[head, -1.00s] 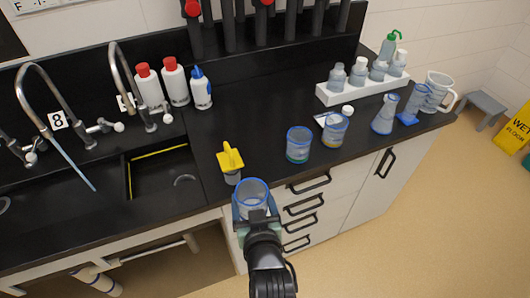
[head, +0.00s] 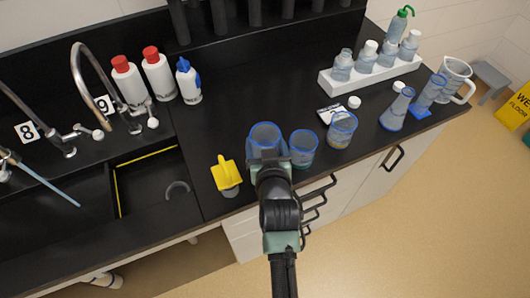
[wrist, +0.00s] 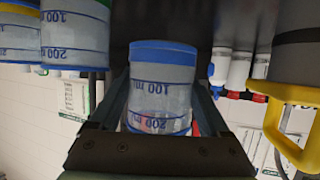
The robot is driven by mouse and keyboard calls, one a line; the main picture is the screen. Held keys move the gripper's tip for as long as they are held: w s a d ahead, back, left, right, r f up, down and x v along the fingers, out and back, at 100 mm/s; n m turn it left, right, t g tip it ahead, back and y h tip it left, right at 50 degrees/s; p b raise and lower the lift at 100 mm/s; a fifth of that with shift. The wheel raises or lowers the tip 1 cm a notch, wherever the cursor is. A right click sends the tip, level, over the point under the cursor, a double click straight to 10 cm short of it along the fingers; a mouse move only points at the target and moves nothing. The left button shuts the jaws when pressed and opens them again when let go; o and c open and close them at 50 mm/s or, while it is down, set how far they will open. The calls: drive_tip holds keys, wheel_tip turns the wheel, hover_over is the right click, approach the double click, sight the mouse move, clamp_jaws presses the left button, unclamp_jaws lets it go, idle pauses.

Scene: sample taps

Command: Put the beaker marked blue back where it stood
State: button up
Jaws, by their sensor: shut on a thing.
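The beaker marked blue (head: 264,136) is clear, with a blue rim. In the wrist view, which is upside down, its blue base band shows on the held beaker (wrist: 162,90). My gripper (head: 267,160) is shut around this beaker, one finger on each side in the wrist view (wrist: 163,112). The beaker looks upright, over the black counter (head: 215,125) near its front edge. I cannot tell whether its base touches the counter. A beaker with a green base (head: 303,152) is close to its right, and a beaker with a yellow base (head: 341,131) is farther right.
A yellow-handled object (head: 227,172) stands left of my gripper, by the sink (head: 150,185). A flask (head: 396,110), a cylinder (head: 428,93) and a jug (head: 455,80) are at the right. A white rack (head: 370,76) and several bottles (head: 158,76) stand behind. The counter behind the beaker is clear.

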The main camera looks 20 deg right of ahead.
drive_tip(key=shift+f, duration=2.55)
drive_tip(key=shift+f, duration=0.1)
drive_tip(key=o, duration=1.2)
drive_tip(key=shift+c, duration=0.2)
drive_tip(key=v, duration=1.2)
